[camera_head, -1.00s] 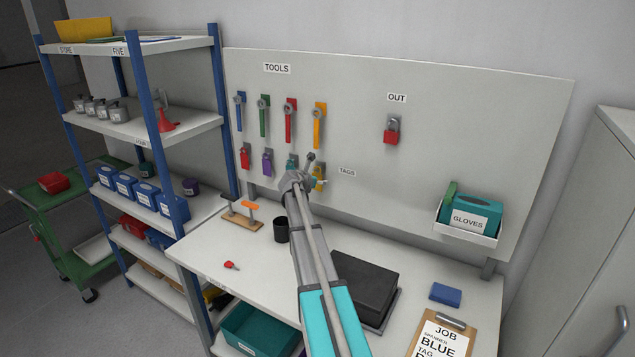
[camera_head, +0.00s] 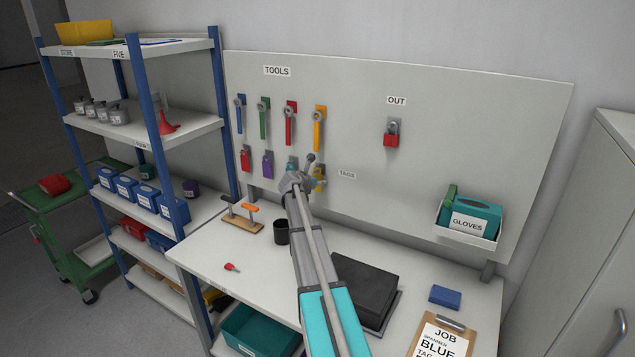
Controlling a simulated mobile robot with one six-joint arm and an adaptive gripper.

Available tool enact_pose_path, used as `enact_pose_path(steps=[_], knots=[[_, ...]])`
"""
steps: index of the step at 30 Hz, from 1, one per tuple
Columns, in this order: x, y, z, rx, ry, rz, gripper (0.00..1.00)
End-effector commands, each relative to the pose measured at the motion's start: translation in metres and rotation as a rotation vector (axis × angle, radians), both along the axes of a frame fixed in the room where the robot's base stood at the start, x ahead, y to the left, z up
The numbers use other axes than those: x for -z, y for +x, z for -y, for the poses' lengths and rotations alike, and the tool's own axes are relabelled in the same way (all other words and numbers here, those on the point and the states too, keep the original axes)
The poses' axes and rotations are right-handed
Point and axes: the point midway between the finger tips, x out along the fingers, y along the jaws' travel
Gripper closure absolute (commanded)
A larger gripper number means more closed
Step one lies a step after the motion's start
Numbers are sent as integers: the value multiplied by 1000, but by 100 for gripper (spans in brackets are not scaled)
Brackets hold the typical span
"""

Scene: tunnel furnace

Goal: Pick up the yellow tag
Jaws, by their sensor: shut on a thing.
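The yellow tag (camera_head: 320,173) is at the right end of the lower row on the tool board (camera_head: 440,110), left of the TAGS label. My gripper (camera_head: 312,178) is at the yellow tag and is shut on it. My own wrist covers much of the gripper and part of the tag. I cannot tell whether the tag is clear of its hook. To the left hang a red tag (camera_head: 245,160), a purple tag (camera_head: 267,165) and a teal tag (camera_head: 292,163), the last partly hidden by my arm.
Spanners hang just above, the yellow one (camera_head: 319,128) closest. A red padlock (camera_head: 391,136) hangs under OUT. Below, the bench (camera_head: 215,257) holds a black cup (camera_head: 282,232), a dark box (camera_head: 365,285), a blue block (camera_head: 445,296) and a clipboard (camera_head: 412,345). The glove holder (camera_head: 466,234) is at right.

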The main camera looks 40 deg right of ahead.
Motion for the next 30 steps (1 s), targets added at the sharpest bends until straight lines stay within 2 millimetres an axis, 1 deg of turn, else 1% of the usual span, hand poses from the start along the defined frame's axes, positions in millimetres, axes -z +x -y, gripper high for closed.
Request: enact_pose_path(steps=[1, 5, 8, 21, 27, 30], knots=[[0, -4, -8, -1, 0, 0, 68], [0, -13, -26, -1, 1, 0, 68], [0, -20, -44, -2, 1, -1, 68], [0, -55, -128, -4, 0, -1, 68], [0, -65, -154, -2, 0, 1, 68], [0, -68, -161, -1, 0, 0, 68]])
